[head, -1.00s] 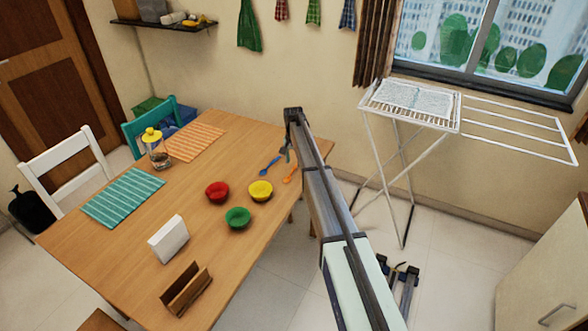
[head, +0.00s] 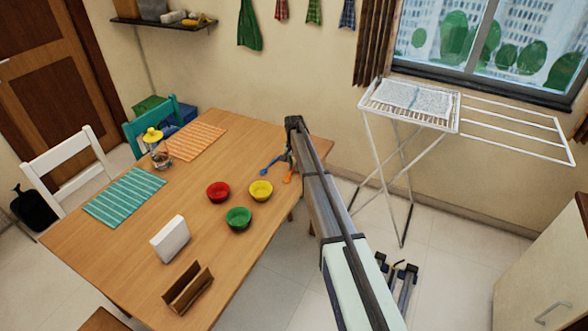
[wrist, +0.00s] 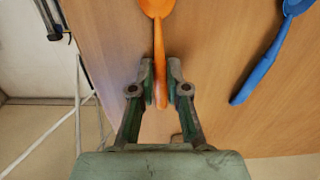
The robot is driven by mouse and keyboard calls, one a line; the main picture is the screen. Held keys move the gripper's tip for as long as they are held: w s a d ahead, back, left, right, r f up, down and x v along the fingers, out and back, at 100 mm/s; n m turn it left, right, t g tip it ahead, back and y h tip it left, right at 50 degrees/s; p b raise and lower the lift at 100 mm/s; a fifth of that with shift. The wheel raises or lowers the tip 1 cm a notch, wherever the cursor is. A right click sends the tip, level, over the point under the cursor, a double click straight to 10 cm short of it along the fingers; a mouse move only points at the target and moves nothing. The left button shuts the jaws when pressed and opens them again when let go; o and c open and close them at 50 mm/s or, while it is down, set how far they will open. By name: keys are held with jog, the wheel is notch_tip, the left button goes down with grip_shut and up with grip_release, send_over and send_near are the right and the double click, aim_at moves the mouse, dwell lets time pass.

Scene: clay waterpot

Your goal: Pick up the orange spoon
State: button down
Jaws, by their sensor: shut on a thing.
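The orange spoon (wrist: 158,40) lies on the wooden table, its handle pointing toward my gripper in the wrist view. My gripper (wrist: 160,88) has its two fingers on either side of the spoon's handle, shut on it near the handle's end. In the head view the orange spoon (head: 287,179) shows only in part beside my arm, at the table's right edge. My gripper (head: 286,168) is small and partly hidden by the arm there.
A blue spoon (wrist: 270,62) lies to the right in the wrist view. Red (head: 218,191), yellow (head: 261,190) and green (head: 239,217) bowls stand nearby on the table (head: 120,240). A white drying rack (head: 408,108) stands on the right.

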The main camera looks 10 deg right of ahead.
jog(key=shift+r, duration=0.15)
notch_tip(320, 180, up, 20)
jog(key=b, duration=0.5)
jog(key=shift+f+b, duration=0.2)
jog(key=shift+b, duration=0.1)
dwell(0.4)
